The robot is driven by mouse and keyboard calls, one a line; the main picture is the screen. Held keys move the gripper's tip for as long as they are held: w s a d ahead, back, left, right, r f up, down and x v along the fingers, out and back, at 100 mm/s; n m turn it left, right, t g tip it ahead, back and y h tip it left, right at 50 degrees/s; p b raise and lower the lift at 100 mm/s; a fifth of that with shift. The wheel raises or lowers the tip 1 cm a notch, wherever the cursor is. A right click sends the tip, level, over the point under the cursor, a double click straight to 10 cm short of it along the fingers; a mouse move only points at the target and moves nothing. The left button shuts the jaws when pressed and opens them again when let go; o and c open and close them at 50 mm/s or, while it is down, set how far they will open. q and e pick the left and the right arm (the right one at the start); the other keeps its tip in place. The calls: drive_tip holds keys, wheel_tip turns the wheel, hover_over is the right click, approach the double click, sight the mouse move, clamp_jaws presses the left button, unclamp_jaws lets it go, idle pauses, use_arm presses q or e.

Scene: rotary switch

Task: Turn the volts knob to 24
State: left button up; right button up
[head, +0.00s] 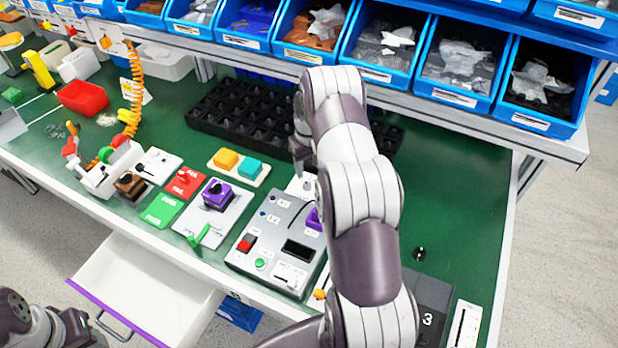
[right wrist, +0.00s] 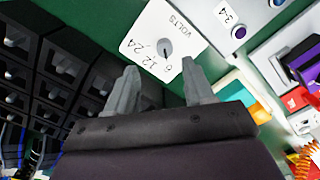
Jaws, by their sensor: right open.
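The volts knob (right wrist: 165,47) is a small dark knob on a white plate (right wrist: 141,43) marked VOLTS, with 6, 12 and 24 printed along one side. I cannot tell which number it points to. In the head view the plate (head: 300,188) shows partly behind my right arm, and the knob is hidden. My right gripper (right wrist: 159,69) is open and empty, its two fingers apart and pointing toward the plate. In the head view the right gripper (head: 299,152) is just beyond the plate, mostly covered by its wrist. Part of my left arm shows at the lower left; its fingers are not clear.
A grey control panel (head: 272,225) stands in front of the plate. A black compartment tray (head: 235,112) lies behind it. A yellow and teal button plate (head: 238,167) is to the left. Blue bins (head: 462,62) line the shelf above.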

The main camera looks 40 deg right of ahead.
sight(307, 184)
drive_tip(key=f, duration=0.2)
drive_tip(key=a+f+p, duration=0.1)
drive_tip(key=f, duration=0.2)
drive_tip(key=shift+f, duration=0.35)
drive_tip(key=shift+d+f, duration=0.25)
drive_tip(key=shift+f, duration=0.2)
drive_tip(key=shift+w+a, duration=0.1)
drive_tip(key=shift+a, duration=0.05)
drive_tip(key=c, duration=0.4)
clamp_jaws()
